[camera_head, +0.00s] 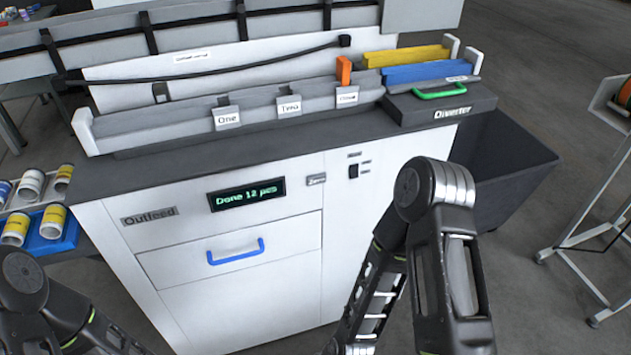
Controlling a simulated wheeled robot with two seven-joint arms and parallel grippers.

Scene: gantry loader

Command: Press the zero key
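The zero key (316,180) is a small grey key labelled "Zero" on the white front of the machine. It sits just right of the dark display (246,195), which reads "Done 12 pcs" in green. Nothing covers the key, and nothing touches it. My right arm is bent in front of the machine's right side, and my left arm is at the lower left corner. Neither gripper's fingers can be seen.
A black switch (353,171) lies right of the key. Below the display is a drawer with a blue handle (235,252). A green handle (440,91) is on the diverter on top. A dark bin (505,160) and a wheeled stand (590,215) are at the right.

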